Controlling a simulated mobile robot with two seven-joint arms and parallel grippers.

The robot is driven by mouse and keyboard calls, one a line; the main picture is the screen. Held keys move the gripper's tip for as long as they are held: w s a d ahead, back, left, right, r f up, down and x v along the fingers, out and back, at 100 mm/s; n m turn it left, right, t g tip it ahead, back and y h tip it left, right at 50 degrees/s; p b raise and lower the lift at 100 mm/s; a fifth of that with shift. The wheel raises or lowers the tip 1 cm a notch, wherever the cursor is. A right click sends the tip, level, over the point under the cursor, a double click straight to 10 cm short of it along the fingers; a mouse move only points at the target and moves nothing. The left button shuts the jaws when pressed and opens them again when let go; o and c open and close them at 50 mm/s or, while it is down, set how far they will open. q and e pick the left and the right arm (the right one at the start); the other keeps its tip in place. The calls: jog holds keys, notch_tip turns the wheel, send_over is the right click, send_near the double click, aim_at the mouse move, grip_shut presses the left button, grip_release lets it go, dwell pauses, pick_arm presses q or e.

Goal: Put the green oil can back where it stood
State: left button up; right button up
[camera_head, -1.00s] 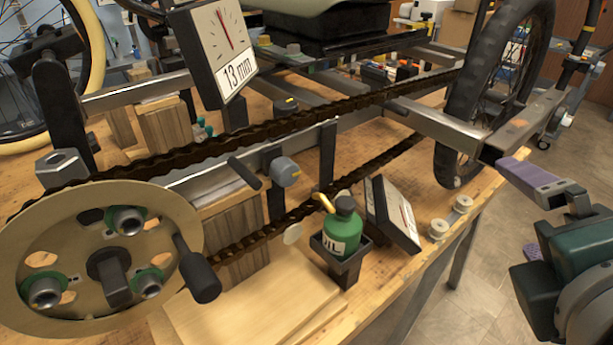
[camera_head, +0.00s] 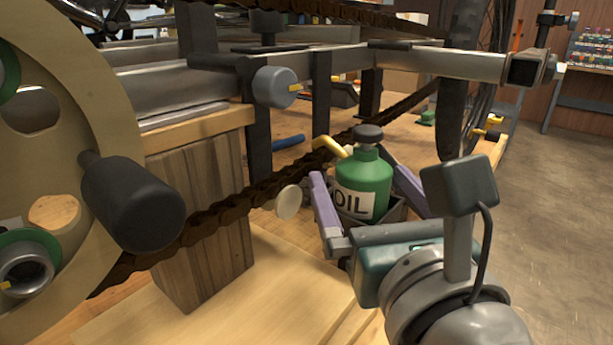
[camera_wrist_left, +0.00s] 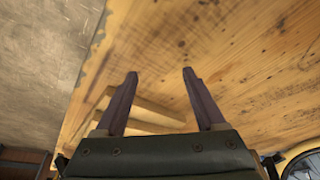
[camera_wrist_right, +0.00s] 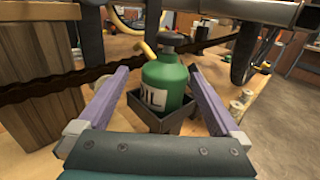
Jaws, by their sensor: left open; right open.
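The green oil can (camera_head: 363,188), with a dark cap, a yellow spout and a white OIL label, sits upright in a small dark square holder (camera_head: 398,212) on the bench. My right gripper (camera_head: 355,178) is open, with one purple finger on each side of the can. In the right wrist view the can (camera_wrist_right: 166,85) stands between and beyond the fingers (camera_wrist_right: 160,85), apart from both, in the holder (camera_wrist_right: 158,122). My left gripper (camera_wrist_left: 160,72) is open and empty above bare wood; it is not in the head view.
The chain (camera_head: 225,212) and wooden block (camera_head: 200,215) are left of the can. The large chainring with its black pedal handle (camera_head: 130,205) fills the left side. The metal frame tube (camera_head: 440,62) runs above and behind. Floor is free at right.

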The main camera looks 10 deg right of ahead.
aim_at(356, 163)
pick_arm(q)
jog(key=shift+f, duration=0.2)
pick_arm(e)
jog(key=w, duration=0.3)
jog(key=w+d, duration=0.1)
jog(key=w, duration=0.1)
jog(key=shift+w, duration=0.2)
grip_shut()
dwell(0.4)
notch_tip(356, 163, up, 10)
jog(key=p, duration=0.7)
jog(key=shift+r, duration=0.25)
pick_arm(q)
notch_tip(356, 163, up, 14)
jog(key=p, duration=0.6)
pick_arm(e)
jog(key=s+d+r, duration=0.4)
jog(key=s+d, duration=0.1)
jog(key=s, duration=0.2)
jog(key=shift+s+d, duration=0.15)
jog(key=shift+d, duration=0.15)
